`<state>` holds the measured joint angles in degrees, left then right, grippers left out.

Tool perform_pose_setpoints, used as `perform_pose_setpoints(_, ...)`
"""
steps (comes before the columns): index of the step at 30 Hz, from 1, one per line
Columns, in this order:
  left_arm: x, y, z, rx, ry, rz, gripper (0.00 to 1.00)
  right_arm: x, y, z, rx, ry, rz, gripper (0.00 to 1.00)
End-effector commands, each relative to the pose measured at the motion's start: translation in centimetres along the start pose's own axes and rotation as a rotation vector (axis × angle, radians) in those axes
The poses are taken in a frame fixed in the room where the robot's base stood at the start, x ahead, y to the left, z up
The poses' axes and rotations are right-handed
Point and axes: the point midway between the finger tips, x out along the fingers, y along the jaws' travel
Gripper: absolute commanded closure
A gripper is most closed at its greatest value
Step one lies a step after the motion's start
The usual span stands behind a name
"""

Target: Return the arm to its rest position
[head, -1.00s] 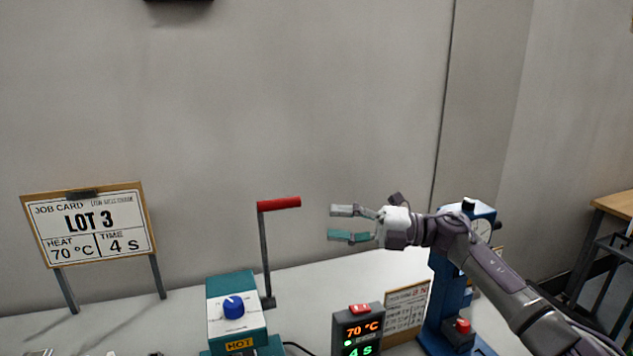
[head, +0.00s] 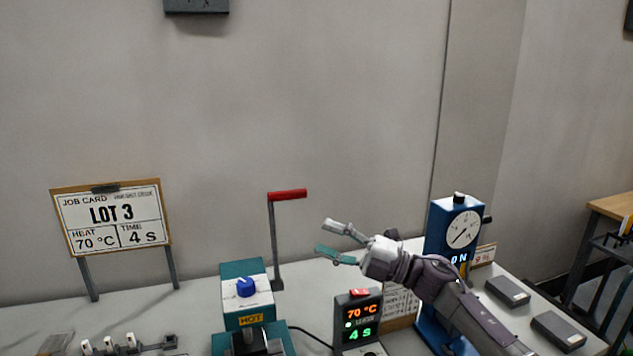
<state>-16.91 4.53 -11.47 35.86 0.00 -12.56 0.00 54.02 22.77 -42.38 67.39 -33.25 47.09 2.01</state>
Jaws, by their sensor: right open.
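My right arm comes in from the lower right of the head view. Its gripper (head: 340,243) is open and empty, with its fingers spread and pointing left. It is in front of the wall, above the controller box (head: 357,320) that reads 70 °C and 4 s. A lever with a red handle (head: 287,194) stands to the left of the fingertips, apart from them. The blue device with a dial (head: 459,228) stands behind my right forearm, which hides part of it. My left gripper is not in view.
A teal heater with a blue knob (head: 247,287) and a HOT label stands left of the controller. Two dark flat blocks (head: 508,291) lie on the table at the right. A small rack (head: 130,346) is at the lower left.

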Motion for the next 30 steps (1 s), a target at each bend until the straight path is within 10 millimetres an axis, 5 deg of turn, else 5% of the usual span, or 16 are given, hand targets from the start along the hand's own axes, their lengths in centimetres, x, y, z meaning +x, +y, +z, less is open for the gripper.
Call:
perform_pose_setpoints(8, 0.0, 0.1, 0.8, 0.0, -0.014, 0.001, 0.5, -1.1, -3.9, -0.3, 0.234, -0.313, 0.171, 0.51)
perform_pose_setpoints(11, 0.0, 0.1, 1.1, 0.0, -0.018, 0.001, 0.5, -3.4, -6.5, -0.5, 0.385, -0.51, 0.235, 0.51)
perform_pose_setpoints(15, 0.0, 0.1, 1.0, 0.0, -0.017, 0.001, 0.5, -9.9, -12.0, -2.0, 0.668, -0.871, 0.283, 0.51)
perform_pose_setpoints(20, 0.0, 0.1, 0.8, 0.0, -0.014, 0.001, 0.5, -18.6, -18.7, -7.3, 0.985, -1.263, 0.239, 0.51)
perform_pose_setpoints(24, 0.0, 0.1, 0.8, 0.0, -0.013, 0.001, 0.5, -25.1, -22.8, -14.0, 1.209, -1.538, 0.145, 0.51)
perform_pose_setpoints(30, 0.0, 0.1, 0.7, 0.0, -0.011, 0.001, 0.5, -30.2, -25.1, -21.6, 1.397, -1.767, 0.016, 0.51)
